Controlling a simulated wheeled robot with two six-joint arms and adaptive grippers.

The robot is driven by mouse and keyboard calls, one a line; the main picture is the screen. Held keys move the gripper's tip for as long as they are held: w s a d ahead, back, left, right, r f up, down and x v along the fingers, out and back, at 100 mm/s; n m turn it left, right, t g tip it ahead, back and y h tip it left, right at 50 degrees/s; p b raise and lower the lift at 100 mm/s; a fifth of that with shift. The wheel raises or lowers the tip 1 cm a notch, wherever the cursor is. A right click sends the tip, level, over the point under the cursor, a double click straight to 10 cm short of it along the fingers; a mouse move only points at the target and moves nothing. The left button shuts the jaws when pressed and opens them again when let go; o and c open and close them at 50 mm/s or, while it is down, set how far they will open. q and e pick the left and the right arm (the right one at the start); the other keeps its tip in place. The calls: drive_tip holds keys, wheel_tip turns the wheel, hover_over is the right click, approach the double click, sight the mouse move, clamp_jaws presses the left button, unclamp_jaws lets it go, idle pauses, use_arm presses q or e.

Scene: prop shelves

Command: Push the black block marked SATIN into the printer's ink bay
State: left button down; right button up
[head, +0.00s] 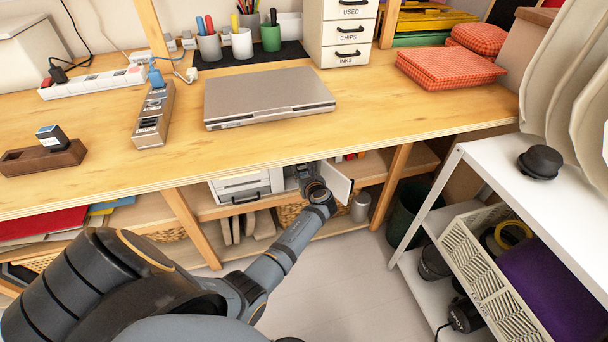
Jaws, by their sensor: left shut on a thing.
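The white printer (243,185) stands on the shelf under the desk. A white flap (337,181) stands open at its right side, by the ink bay. My left gripper (304,176) is at this opening, between the printer body and the flap. It is shut on a small dark thing, which looks like the black block. The gripper and the desk edge mostly hide the block, and the word SATIN cannot be read. I cannot tell how far into the bay it sits. My right gripper is not in view.
The desk edge (290,156) passes close above my left forearm. A wooden post (390,184) and a grey can (359,206) stand right of the flap. On the desk are a closed laptop (268,94), a slotted holder (153,116) and a wooden stand (42,160) with a dark block.

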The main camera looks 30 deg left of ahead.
use_arm(q)
drive_tip(key=shift+w+a+p, duration=0.3)
drive_tip(key=shift+w+a, duration=0.25)
drive_tip(key=shift+a, duration=0.1)
idle(1.9)
drive_tip(key=shift+w+a+r+p, duration=0.25)
drive_tip(key=shift+w+p, duration=0.05)
drive_tip(key=shift+p, duration=0.05)
idle(1.8)
drive_tip(key=c, duration=1.3)
unclamp_jaws()
drive_tip(key=o, duration=0.5)
drive_tip(key=shift+f, duration=0.2)
drive_tip(key=shift+c, duration=0.2)
drive_tip(key=o, duration=0.6)
drive_tip(key=shift+s, duration=0.1)
drive_tip(key=shift+s+d+p, duration=0.25)
drive_tip(key=shift+d+p, duration=0.15)
drive_tip(key=shift+d, duration=0.1)
drive_tip(key=shift+s+d+p, duration=0.65)
drive_tip(key=shift+s+d, duration=0.05)
